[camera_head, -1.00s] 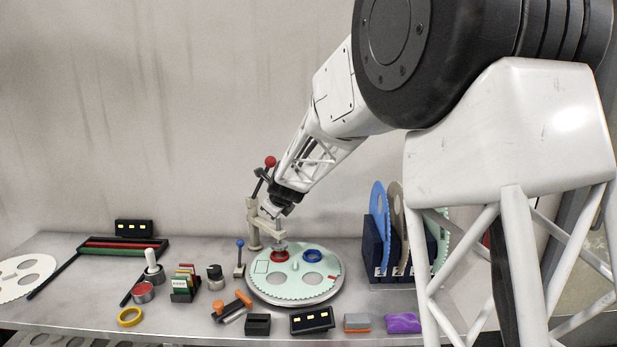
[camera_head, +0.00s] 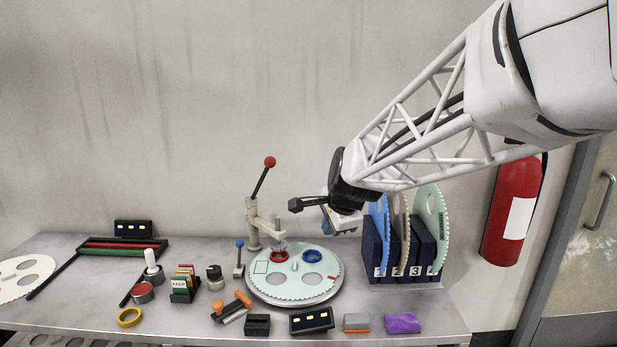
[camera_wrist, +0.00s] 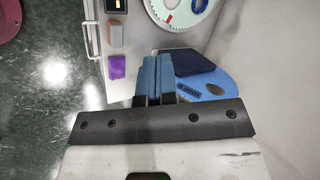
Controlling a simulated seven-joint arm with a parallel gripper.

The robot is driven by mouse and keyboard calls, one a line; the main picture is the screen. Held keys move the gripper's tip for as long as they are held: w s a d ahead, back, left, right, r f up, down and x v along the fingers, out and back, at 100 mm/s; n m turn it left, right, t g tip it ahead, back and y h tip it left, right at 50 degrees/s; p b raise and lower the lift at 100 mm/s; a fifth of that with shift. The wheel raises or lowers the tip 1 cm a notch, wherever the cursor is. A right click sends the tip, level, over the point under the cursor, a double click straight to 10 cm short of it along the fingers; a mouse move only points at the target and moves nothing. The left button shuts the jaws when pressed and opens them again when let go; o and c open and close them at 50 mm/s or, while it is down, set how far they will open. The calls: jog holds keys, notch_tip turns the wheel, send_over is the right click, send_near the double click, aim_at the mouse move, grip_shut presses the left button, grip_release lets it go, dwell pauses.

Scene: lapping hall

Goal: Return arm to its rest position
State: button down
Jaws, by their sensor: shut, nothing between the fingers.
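My gripper shows in the wrist view (camera_wrist: 155,75) as two blue fingers pressed together with nothing between them. In the head view my arm reaches in from the upper right, and the gripper hangs in the air just left of the disc rack (camera_head: 378,250), above the bench. The round lapping plate (camera_head: 318,297) carries a pale green disc (camera_head: 290,284) with a red ring (camera_head: 279,256) and a blue ring (camera_head: 312,256). A clamp (camera_head: 254,225) with a red-knobbed lever (camera_head: 262,178) stands at the plate's back left, apart from my gripper.
The rack holds several upright discs close to my gripper, including a blue disc (camera_wrist: 215,87). A purple pad (camera_head: 403,323), an orange-grey block (camera_head: 357,322) and a black panel (camera_head: 312,320) lie along the front edge. A red extinguisher (camera_head: 511,212) hangs right. Air above the bench's left is free.

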jog(key=s+d+f+n+g+h, duration=0.1)
jog(key=s+d+n, duration=0.3)
jog(key=s, duration=0.7)
jog(key=s+d+f+n+g+h, duration=0.1)
jog(key=s+d+n, duration=0.3)
jog(key=s, duration=0.7)
jog(key=s+d+f+n, duration=0.2)
jog(key=s+d+n, duration=0.3)
jog(key=s, duration=0.5)
jog(key=shift+s+d+g+h, duration=0.2)
jog(key=shift+s+g+h, duration=0.2)
